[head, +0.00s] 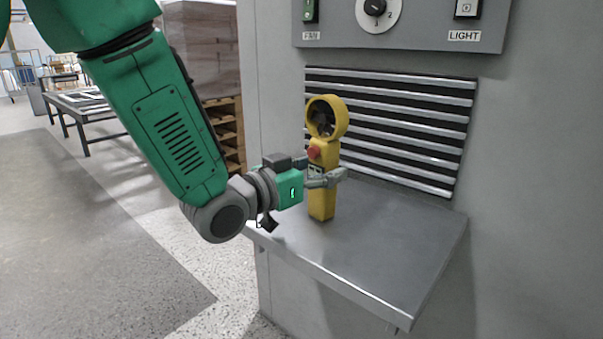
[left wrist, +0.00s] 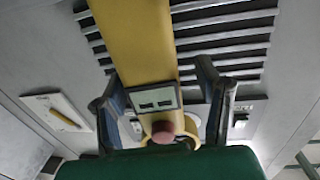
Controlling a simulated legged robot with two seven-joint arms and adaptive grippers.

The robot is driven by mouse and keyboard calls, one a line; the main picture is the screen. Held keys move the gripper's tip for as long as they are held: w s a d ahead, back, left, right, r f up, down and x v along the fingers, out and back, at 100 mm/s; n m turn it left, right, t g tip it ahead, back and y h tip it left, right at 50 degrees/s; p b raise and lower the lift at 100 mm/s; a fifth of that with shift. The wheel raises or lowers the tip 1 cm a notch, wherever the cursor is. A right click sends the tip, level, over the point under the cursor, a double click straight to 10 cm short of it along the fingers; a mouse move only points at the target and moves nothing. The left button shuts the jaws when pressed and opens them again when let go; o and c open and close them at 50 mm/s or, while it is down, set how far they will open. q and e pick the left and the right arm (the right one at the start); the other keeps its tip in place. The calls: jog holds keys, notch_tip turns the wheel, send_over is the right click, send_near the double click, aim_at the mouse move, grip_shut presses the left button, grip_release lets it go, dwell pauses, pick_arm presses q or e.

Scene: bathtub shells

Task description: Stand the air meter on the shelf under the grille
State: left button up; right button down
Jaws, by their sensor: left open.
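The yellow air meter (head: 321,197) stands upright on the grey shelf (head: 386,240), in front of the grille (head: 412,125). It has a ring-shaped head at the top and a red button below it. My left gripper (head: 330,176) is at the meter's middle, open, with its fingers around the body. In the left wrist view the yellow body (left wrist: 138,40) runs between the two fingers (left wrist: 165,100), with a small display and the red button showing. Whether a finger touches the meter I cannot tell. My right gripper is not in view.
A control panel (head: 420,22) with a knob and FAN and LIGHT switches is above the grille. The shelf is bare to the right of the meter. A wrapped pallet stack (head: 204,50) and a work table (head: 80,105) stand behind on the left.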

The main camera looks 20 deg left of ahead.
pick_arm(q)
jog(key=shift+s+a+r+p, duration=0.1)
jog(key=shift+s+p, duration=0.05)
jog(key=shift+s, duration=0.45)
jog(key=shift+s+a+r+p, duration=0.1)
jog(key=shift+s+p, duration=0.05)
jog(key=shift+s, duration=0.45)
jog(key=a+p+v, duration=0.1)
jog(key=p+v, duration=0.6)
jog(key=v, duration=0.3)
jog(key=shift+w+f+p, duration=0.3)
jog(key=shift+p, duration=0.05)
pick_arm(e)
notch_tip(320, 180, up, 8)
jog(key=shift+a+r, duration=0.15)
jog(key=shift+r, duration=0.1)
